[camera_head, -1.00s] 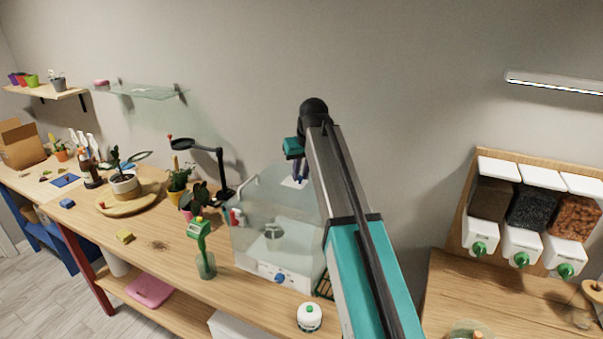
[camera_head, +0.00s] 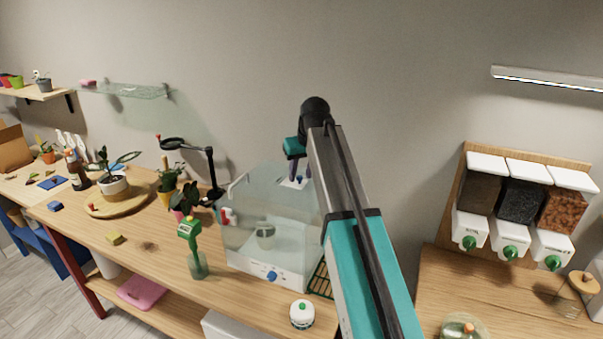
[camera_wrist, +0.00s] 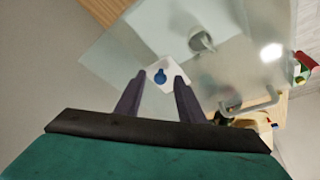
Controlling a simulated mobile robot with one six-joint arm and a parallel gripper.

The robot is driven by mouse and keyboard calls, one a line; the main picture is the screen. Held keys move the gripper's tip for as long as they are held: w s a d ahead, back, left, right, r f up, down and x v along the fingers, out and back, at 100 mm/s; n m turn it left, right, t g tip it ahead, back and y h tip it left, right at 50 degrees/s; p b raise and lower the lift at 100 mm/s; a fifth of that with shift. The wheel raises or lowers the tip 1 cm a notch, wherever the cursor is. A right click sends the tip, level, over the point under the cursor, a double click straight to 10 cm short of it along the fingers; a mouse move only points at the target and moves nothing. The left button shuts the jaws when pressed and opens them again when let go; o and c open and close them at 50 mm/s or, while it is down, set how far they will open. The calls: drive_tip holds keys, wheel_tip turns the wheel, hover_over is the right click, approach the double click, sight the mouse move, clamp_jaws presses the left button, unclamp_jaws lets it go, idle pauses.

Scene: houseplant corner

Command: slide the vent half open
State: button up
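The clear propagator box (camera_head: 262,225) stands on the wooden bench, with a white base. The vent (camera_head: 298,184) is a small white plate with a blue knob on the box's clear lid. In the wrist view the vent's blue knob (camera_wrist: 160,77) sits just beyond the fingertips, roughly between them. My gripper (camera_head: 297,178) points down over the lid. Its two dark fingers are apart with nothing between them in the wrist view (camera_wrist: 154,84). Whether a fingertip touches the plate I cannot tell. The vent's opening is not clearly visible.
A grey handle (camera_wrist: 258,103) rises at the lid's edge. A white bottle (camera_head: 302,314) stands in front. Dispensers (camera_head: 520,205) hang at right.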

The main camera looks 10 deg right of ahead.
drive_tip(key=shift+r, duration=0.1)
drive_tip(key=b+v, duration=0.4)
drive_tip(key=v, duration=0.9)
drive_tip(key=shift+s+r, duration=0.2)
drive_tip(key=shift+r, duration=0.1)
idle(0.3)
